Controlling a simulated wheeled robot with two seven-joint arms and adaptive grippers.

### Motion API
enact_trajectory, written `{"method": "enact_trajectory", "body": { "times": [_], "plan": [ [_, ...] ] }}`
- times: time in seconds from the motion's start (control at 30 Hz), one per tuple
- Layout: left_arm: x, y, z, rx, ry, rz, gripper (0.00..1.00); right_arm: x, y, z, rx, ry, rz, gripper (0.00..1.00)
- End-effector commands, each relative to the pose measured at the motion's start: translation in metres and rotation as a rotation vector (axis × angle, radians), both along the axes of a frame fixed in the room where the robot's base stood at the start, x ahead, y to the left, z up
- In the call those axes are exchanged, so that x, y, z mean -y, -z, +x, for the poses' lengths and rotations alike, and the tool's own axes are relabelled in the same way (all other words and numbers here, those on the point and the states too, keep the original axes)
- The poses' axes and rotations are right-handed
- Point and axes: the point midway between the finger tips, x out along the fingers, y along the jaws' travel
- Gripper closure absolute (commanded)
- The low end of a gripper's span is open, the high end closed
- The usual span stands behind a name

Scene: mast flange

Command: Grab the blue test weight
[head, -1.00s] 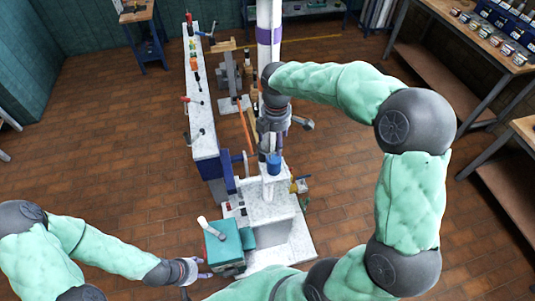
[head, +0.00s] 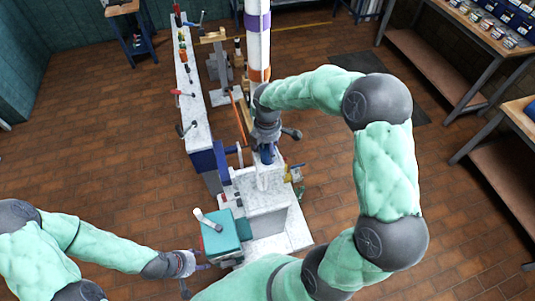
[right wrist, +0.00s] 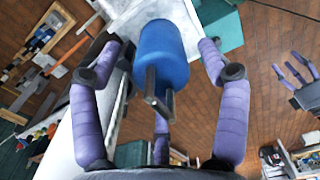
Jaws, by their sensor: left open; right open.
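The blue test weight (right wrist: 160,55) is a blue cylinder with a grey metal handle facing my right wrist camera. In the head view the weight (head: 267,155) stands upright on a white speckled pedestal (head: 264,177), partly hidden by my right gripper. My right gripper (right wrist: 160,70) is open, its purple fingers spread on either side of the weight with visible gaps. In the head view my right gripper (head: 265,146) is right at the weight's top. My left gripper (head: 203,272) is open and empty beside the teal box at the lower left.
A teal box (head: 220,235) with a white-and-grey handled item on it stands left of the pedestal. A white mast (head: 257,45) rises behind. A long white-topped bench (head: 188,90) with tools runs along the left.

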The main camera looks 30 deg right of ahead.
Motion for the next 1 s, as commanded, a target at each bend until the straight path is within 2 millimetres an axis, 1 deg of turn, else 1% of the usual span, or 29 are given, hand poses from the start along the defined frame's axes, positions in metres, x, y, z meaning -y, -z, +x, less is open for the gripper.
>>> {"method": "enact_trajectory", "body": {
  "times": [0.23,0.27,0.3,0.37,0.4,0.47,0.5,0.87,1.0],
  "plan": [
    [0.0000,-0.0001,0.0000,0.000,0.000,0.000,0.45,0.0000,0.0011,0.0000,0.000,0.000,0.000,0.24],
    [0.0000,-0.0001,0.0000,0.000,0.000,0.000,0.45,0.0000,0.0011,0.0000,0.000,0.000,0.000,0.33],
    [0.0000,-0.0001,0.0000,0.000,0.000,0.000,0.45,-0.0001,0.0011,0.0000,0.000,0.000,0.000,0.44],
    [0.0000,-0.0001,0.0000,0.000,0.000,0.000,0.45,-0.0001,0.0011,0.0000,0.000,0.000,0.000,0.61],
    [0.0000,-0.0001,0.0000,0.000,0.000,0.000,0.45,-0.0001,0.0011,0.0000,0.000,0.000,0.000,0.72],
    [0.0000,0.0000,0.0000,0.000,0.000,0.000,0.45,-0.0001,0.0011,-0.0001,0.000,0.000,0.000,0.89],
    [0.0000,0.0000,0.0000,0.000,0.000,0.000,0.45,-0.0001,0.0011,-0.0001,0.000,0.000,0.000,0.94],
    [0.0000,-0.0001,0.0000,0.000,0.000,0.000,0.45,-0.0001,-0.0001,0.0001,0.000,0.000,0.000,0.94],
    [0.0000,-0.0006,0.0000,0.000,0.000,0.000,0.45,0.0002,-0.0067,0.0007,0.002,0.001,0.000,0.94]
  ]
}}
